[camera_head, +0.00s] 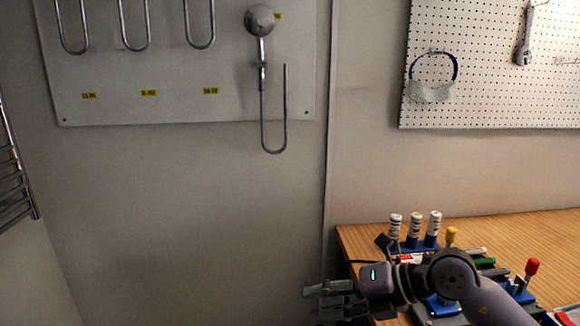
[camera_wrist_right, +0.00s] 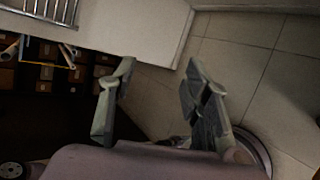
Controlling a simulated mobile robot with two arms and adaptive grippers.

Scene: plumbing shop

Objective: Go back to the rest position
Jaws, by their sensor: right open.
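My right gripper (camera_head: 330,298) is at the bottom centre of the head view, just off the left edge of the wooden workbench (camera_head: 490,228). Its fingers point left. In the right wrist view the gripper (camera_wrist_right: 157,100) shows its two fingers spread apart with nothing between them; the tiled floor lies beyond. My right arm reaches in from the lower right, over the bench, and hides part of what stands there. My left gripper is not in the head view.
White bottles (camera_head: 415,228) stand in a blue holder on the bench, beside several coloured-handled tools (camera_head: 531,268). A pegboard (camera_head: 485,95) and a shower display board (camera_head: 175,60) hang on the wall. Dark shelving (camera_wrist_right: 50,100) shows in the wrist view. The head view's lower left is clear.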

